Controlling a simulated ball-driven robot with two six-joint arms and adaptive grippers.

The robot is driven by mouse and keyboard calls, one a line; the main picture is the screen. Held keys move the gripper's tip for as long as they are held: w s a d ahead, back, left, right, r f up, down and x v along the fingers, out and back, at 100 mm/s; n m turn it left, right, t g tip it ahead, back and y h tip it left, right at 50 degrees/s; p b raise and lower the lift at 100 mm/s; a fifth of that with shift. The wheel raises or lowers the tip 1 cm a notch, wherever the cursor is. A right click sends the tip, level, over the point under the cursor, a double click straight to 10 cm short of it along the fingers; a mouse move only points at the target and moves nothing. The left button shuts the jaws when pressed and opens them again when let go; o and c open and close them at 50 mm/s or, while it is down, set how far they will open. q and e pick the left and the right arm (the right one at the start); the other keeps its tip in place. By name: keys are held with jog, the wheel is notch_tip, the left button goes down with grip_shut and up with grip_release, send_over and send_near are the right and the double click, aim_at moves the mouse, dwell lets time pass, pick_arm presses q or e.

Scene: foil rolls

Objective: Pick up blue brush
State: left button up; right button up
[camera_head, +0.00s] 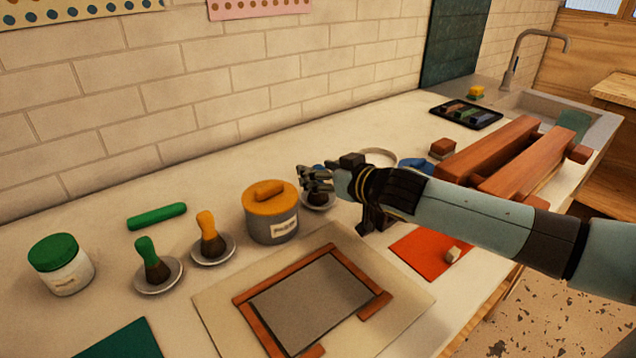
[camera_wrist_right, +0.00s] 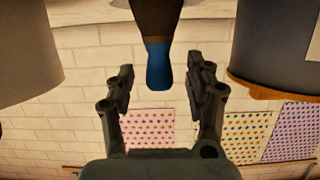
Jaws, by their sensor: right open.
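The blue brush shows in the right wrist view, with its blue handle (camera_wrist_right: 158,66) between my fingers and its dark bristle end at the top edge of that upside-down picture. My right gripper (camera_wrist_right: 160,64) is open, one finger on each side of the handle, with gaps visible on both sides. In the head view my right gripper (camera_head: 312,180) is over a small saucer (camera_head: 322,206) right of the grey jar, and it hides most of the brush. My left gripper is not in view.
The grey jar (camera_head: 272,225) with an orange lid stands close left of my right gripper. Green (camera_head: 149,260) and orange (camera_head: 208,232) brushes stand in saucers farther left. A framed board (camera_head: 310,300) lies in front, and a wooden rack (camera_head: 500,150) is at right.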

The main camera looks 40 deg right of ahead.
jog(key=shift+w+f, duration=0.2)
jog(key=shift+w, duration=0.3)
jog(key=shift+s, duration=0.1)
jog(key=shift+c, duration=0.3)
grip_shut()
jog(key=shift+r, duration=0.1)
notch_tip(320, 180, up, 10)
jog(key=shift+f+p, duration=0.1)
jog(key=shift+p, duration=0.2)
